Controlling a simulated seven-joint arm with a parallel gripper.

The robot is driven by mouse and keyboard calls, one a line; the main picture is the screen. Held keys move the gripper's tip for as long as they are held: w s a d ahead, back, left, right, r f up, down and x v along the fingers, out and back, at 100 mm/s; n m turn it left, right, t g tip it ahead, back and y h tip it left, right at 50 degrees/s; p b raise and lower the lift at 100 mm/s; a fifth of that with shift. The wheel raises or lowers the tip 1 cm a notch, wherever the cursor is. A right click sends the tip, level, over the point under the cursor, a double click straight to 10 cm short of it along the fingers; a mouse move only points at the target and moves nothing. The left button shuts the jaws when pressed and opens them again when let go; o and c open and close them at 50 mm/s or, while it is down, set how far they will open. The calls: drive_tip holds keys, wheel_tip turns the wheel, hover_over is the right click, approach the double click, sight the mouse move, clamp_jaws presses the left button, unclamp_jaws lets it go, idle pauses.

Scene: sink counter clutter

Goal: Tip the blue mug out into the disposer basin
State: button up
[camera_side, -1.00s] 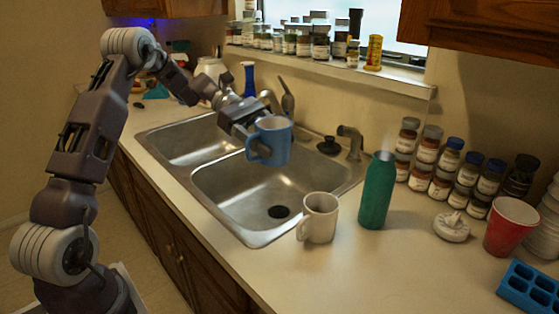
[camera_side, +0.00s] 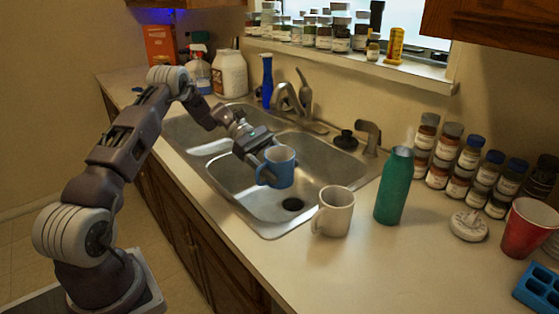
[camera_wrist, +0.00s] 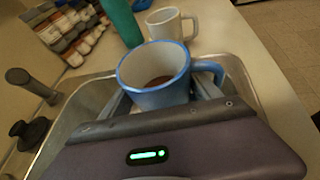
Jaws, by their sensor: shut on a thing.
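The blue mug (camera_side: 279,167) is upright in the side view, above the nearer, right-hand basin (camera_side: 255,203), whose dark drain hole (camera_side: 293,204) shows below and to the right of it. My gripper (camera_side: 263,157) is shut on the mug's body from the left and back. In the wrist view, the blue mug (camera_wrist: 155,76) shows a brown content inside, and its handle points right. The farther, left-hand basin (camera_side: 195,133) is partly hidden by my arm. I cannot tell from a label which basin has the disposer.
A cream mug (camera_side: 333,212) and a green bottle (camera_side: 393,187) stand on the counter right of the sink. The faucet (camera_side: 290,99) and a black stopper (camera_side: 346,140) are along the back rim. Jars and a red cup (camera_side: 527,228) stand farther right.

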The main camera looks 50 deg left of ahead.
sight(281, 149)
drive_tip(key=r, duration=0.1)
drive_tip(key=r+m+t+y, duration=0.1)
drive_tip(key=w+r+m+y, duration=0.1)
drive_tip(key=shift+a+t, duration=0.3)
drive_tip(key=shift+a, duration=0.05)
drive_tip(key=shift+w+a+r+m+t+y, duration=0.1)
drive_tip(key=shift+r+m+t+y, duration=0.65)
drive_tip(key=shift+m+t+y, duration=0.35)
drive_tip(key=shift+r+m+t+y, duration=0.15)
drive_tip(key=shift+m+t+y, duration=0.35)
drive_tip(key=shift+m+t, duration=0.4)
drive_tip(key=m, duration=0.1)
drive_tip(key=m+t+y, duration=0.1)
drive_tip(key=f+t, duration=0.1)
drive_tip(key=shift+s+d+m, duration=0.3)
drive_tip(key=shift+s+m, duration=0.1)
drive_tip(key=shift+t, duration=0.3)
drive_tip(key=shift+a+y, duration=0.1)
drive_tip(key=shift+y, duration=0.2)
